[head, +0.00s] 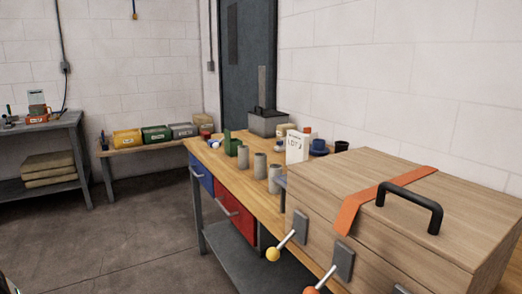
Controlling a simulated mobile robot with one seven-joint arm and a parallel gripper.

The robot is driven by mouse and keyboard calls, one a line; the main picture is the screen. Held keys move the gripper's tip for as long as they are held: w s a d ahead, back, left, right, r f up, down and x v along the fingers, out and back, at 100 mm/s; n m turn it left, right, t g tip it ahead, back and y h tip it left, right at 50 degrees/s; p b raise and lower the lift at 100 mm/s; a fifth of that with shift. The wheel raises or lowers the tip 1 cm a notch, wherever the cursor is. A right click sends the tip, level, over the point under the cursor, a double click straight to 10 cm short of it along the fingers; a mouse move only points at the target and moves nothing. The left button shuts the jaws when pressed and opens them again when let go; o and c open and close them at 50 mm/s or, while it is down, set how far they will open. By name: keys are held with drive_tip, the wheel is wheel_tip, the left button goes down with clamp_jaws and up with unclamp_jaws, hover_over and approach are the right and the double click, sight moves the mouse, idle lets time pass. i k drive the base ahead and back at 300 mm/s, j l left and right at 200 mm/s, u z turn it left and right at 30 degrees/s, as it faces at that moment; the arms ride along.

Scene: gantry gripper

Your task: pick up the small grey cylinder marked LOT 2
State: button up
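Three small grey cylinders stand upright in a row along the front edge of the wooden workbench: a far one (243,157), a middle one (260,166) and a near one (275,179). I cannot read any marking on them, so I cannot tell which is LOT 2. A white container (297,147) behind the near cylinder bears lettering that looks like LOT and one more character, too small to be sure of. My gripper is not in view.
A large wooden case (415,200) with a black handle and orange strap fills the right foreground, close to the near cylinder. The floor (130,235) at left is clear.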

sight(260, 158)
drive_tip(key=i+j+z, duration=0.2)
drive_tip(key=i+j, duration=0.6)
